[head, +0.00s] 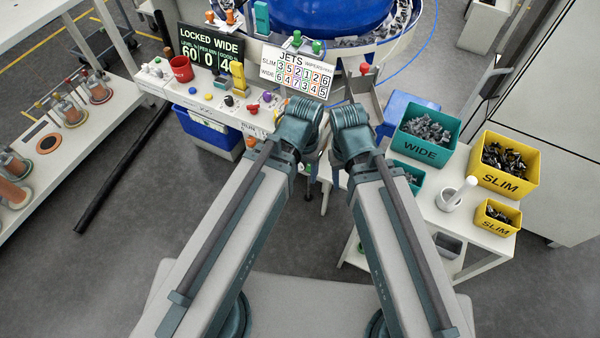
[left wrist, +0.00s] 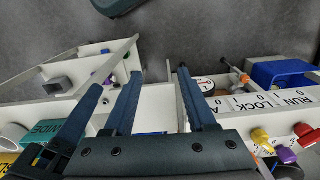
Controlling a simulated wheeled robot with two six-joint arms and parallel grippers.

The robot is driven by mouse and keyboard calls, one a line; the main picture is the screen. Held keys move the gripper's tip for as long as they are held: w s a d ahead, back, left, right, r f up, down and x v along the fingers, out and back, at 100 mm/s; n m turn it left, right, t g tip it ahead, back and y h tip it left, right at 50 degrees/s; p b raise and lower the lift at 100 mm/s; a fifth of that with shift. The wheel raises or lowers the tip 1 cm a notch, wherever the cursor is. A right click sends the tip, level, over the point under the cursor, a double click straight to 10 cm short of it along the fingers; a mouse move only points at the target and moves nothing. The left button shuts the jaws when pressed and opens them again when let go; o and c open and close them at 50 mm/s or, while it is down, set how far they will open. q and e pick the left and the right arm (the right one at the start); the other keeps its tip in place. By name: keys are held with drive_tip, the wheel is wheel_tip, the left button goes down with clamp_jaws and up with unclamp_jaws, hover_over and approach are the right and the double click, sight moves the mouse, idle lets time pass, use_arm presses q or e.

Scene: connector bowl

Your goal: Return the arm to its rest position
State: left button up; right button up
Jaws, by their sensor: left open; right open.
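My left arm reaches up from the bottom of the head view, and its gripper (head: 301,118) is at the far end, in front of the control panel. In the left wrist view the left gripper (left wrist: 158,74) shows dark blue fingers spread apart with nothing between them. My right arm lies beside it, and its gripper (head: 350,122) is close to the left one, in front of the grey chute. The right fingers are mostly hidden behind the wrist in the head view. I see nothing held in either gripper.
The control panel (head: 208,96) with buttons, a red cup (head: 181,69) and signs is ahead left. The white side table (head: 455,228) at right carries the green WIDE bin (head: 425,150) and yellow SLIM bins (head: 505,180). A blue bowl (head: 330,15) is behind.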

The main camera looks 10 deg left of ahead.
use_arm(q)
drive_tip(key=shift+s+a+n+y, duration=0.3)
drive_tip(key=shift+s+a+y, duration=0.15)
drive_tip(key=shift+s+y, duration=0.3)
drive_tip(key=shift+w+r, duration=0.1)
drive_tip(key=shift+w, duration=0.05)
drive_tip(key=shift+c, duration=0.3)
idle(0.5)
